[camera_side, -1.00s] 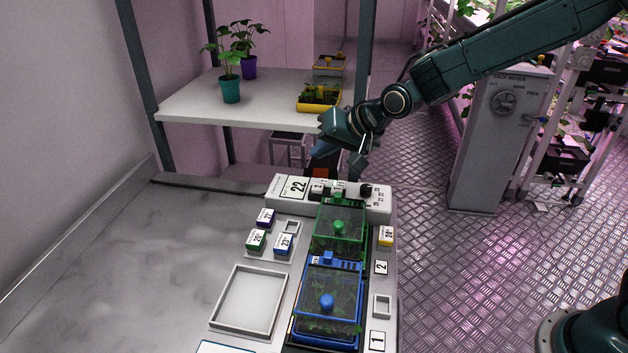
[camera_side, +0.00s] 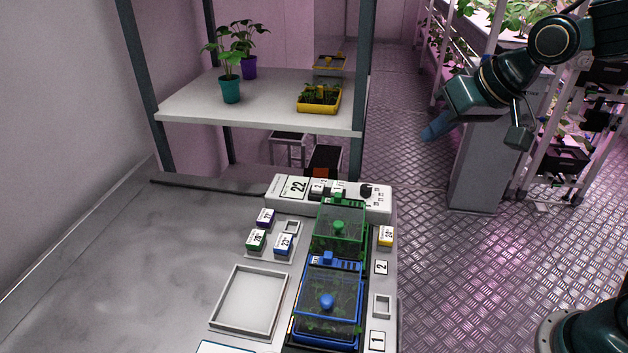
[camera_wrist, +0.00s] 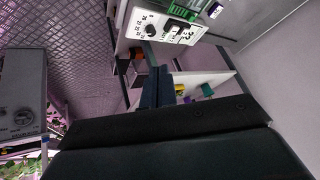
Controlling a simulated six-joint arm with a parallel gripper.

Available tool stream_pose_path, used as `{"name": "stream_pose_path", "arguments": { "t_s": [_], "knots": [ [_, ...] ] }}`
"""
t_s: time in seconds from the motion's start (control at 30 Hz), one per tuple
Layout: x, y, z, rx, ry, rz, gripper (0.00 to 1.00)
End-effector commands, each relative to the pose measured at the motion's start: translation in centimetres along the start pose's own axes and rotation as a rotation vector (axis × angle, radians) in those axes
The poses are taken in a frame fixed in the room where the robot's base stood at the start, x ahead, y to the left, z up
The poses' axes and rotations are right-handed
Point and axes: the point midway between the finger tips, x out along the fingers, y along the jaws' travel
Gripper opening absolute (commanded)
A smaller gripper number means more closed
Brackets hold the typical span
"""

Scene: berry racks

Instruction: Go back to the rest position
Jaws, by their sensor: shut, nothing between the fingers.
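My gripper (camera_side: 436,130) hangs over the floor to the right of the shelf and the bench, in front of the grey cabinet in the side view. It is clear of everything on the bench. Its blue fingers (camera_wrist: 157,88) are shut and empty in the wrist view.
The bench holds a green-lidded box (camera_side: 338,228), a blue-lidded box (camera_side: 327,302), an empty tray (camera_side: 247,299) and a control panel (camera_side: 293,187). The shelf (camera_side: 200,109) carries potted plants and a yellow tray (camera_side: 319,107). A grey cabinet (camera_side: 480,175) stands at the right. The metal floor (camera_side: 420,220) is open.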

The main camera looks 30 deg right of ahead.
Motion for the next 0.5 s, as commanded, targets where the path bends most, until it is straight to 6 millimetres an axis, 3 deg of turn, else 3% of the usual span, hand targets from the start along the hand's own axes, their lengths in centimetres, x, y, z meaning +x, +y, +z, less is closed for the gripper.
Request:
{"name": "stream_pose_path", "arguments": {
  "t_s": [0.2, 0.5],
  "knots": [
    [-4.2, 2.3, 3.9, -0.067, -0.028, 0.043, 0.0],
    [-8.2, 4.9, 10.0, -0.151, -0.083, 0.092, 0.0]
  ]
}}
